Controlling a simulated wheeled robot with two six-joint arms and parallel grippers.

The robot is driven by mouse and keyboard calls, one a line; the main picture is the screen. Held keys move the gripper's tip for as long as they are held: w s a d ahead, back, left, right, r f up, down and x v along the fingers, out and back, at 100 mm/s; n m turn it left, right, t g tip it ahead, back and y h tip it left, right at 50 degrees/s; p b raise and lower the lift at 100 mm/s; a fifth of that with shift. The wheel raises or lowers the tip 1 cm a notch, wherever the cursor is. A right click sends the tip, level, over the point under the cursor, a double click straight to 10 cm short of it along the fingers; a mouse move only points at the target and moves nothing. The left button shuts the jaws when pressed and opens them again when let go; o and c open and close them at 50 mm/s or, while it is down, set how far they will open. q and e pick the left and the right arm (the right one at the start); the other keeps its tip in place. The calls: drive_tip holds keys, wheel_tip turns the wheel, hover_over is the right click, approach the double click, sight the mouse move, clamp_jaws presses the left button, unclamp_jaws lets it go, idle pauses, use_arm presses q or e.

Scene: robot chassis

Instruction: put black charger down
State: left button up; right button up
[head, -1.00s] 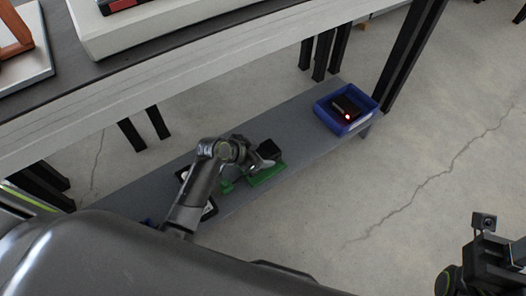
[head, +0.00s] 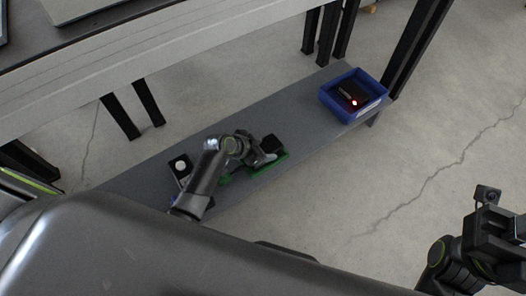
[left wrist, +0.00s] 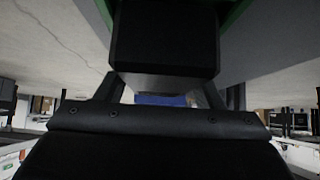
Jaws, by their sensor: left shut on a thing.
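The black charger (head: 270,144) is a small dark block at the end of my left arm, over the low grey shelf (head: 312,131). My left gripper (head: 262,156) is shut on it. In the left wrist view the charger (left wrist: 165,40) fills the upper middle, between the fingers of my left gripper (left wrist: 167,88). A green object (head: 268,166) lies on the shelf directly under or beside the charger; I cannot tell whether they touch. My right gripper (head: 492,225) is at the right edge, far from the shelf, and its fingers are not clear.
A blue bin (head: 345,105) holding a dark device with a red light (head: 352,101) stands at the shelf's far right end. A dark item with a white disc (head: 180,166) lies left of my left arm. The worktable (head: 150,55) overhangs the shelf behind.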

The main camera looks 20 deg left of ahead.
use_arm(q)
drive_tip(key=shift+w+f, duration=0.1)
drive_tip(key=shift+f, duration=0.25)
drive_tip(key=shift+r, duration=0.15)
drive_tip(key=o, duration=0.9)
drive_tip(key=shift+f, duration=0.25)
drive_tip(key=o, duration=0.5)
drive_tip(key=shift+r, duration=0.1)
